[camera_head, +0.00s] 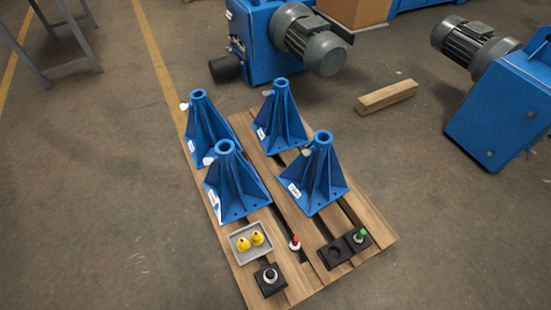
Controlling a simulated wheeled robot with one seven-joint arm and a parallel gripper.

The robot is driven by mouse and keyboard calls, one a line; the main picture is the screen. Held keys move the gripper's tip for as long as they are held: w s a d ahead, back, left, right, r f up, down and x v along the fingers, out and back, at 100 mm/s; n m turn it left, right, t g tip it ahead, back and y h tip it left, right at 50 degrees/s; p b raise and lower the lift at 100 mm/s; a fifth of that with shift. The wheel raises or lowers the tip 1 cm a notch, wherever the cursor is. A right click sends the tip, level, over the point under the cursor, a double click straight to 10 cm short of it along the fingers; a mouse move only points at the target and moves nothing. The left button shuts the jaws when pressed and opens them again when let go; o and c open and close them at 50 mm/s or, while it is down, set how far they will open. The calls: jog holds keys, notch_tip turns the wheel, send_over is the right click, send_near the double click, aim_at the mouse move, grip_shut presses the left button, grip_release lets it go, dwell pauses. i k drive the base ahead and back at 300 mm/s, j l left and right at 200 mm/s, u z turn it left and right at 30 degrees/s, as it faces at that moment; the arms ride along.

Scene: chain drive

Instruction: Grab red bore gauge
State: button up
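A small gauge with a red top and a pale base (295,243) stands on the wooden pallet (295,288), near its front middle. It looks upright, and nothing touches it from above. It is too small to make out finer detail. My gripper does not show in the head view.
Several blue ribbed stands (318,178) fill the pallet's rear. A grey tray (233,249) with yellow pieces, a black block (270,280) and a black holder (334,254) with a green-topped piece surround the gauge. A wooden beam (387,97) and blue machines lie beyond.

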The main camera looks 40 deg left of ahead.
aim_at(294, 246)
jog(key=i+l+u, duration=0.2)
jog(key=u, duration=0.2)
jog(key=i+l+u, duration=0.2)
jog(key=u, duration=0.2)
jog(key=i+l+u, duration=0.15)
jog(key=l+u, duration=0.25)
jog(key=i+l+u, duration=0.1)
jog(key=l+u, duration=0.15)
jog(key=u, duration=0.15)
jog(key=l+u, duration=0.75)
jog(key=l, duration=0.15)
jog(key=l+u, duration=0.3)
jog(key=l, duration=0.25)
